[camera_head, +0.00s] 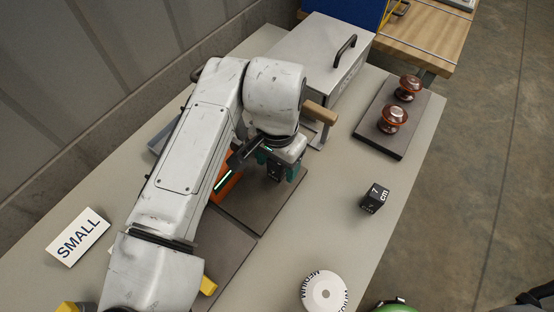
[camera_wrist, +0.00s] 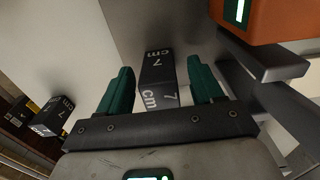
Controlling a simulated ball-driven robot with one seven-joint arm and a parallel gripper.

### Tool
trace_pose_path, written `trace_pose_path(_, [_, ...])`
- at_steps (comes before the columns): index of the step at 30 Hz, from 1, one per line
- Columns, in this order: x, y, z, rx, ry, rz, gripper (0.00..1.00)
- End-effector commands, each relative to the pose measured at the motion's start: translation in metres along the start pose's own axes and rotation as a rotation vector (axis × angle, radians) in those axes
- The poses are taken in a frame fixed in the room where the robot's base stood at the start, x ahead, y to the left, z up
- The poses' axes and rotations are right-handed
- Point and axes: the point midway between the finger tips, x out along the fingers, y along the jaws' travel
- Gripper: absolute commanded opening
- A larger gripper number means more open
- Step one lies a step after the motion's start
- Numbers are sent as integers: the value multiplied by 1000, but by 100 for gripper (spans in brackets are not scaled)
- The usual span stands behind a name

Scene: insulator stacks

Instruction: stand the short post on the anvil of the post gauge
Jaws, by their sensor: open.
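My gripper (camera_head: 275,172) is open, pointing down over a dark grey mat (camera_head: 262,212). In the wrist view its two green fingers (camera_wrist: 160,90) stand either side of a dark block marked 7 cm (camera_wrist: 158,70), with gaps visible beside it. I cannot tell how high the fingers are around it. An orange body with a green-lit display (camera_wrist: 262,18), apparently the post gauge, is just right of the gripper in the wrist view, with grey metal bars (camera_wrist: 268,62) below it. My arm largely hides its orange part (camera_head: 228,186) in the head view. The anvil is not clear.
Another dark 7 cm block (camera_head: 375,198) stands alone on the table. Two brown insulators (camera_head: 393,117) (camera_head: 408,87) stand on a dark plate (camera_head: 372,133). A white MEDIUM disc (camera_head: 324,292) and SMALL sign (camera_head: 77,238) lie nearer.

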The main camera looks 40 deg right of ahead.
Motion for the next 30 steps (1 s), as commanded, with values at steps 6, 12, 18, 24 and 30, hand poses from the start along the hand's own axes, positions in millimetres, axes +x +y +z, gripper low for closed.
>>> trace_pose_path(6, [-4,0,0,0,-1,-1,66])
trace_pose_path(12, [-30,0,0,2,0,-2,66])
trace_pose_path(18, [-72,0,0,3,0,-2,66])
trace_pose_path(24, [-106,0,0,1,0,-2,66])
trace_pose_path(30, [-122,0,0,1,0,0,66])
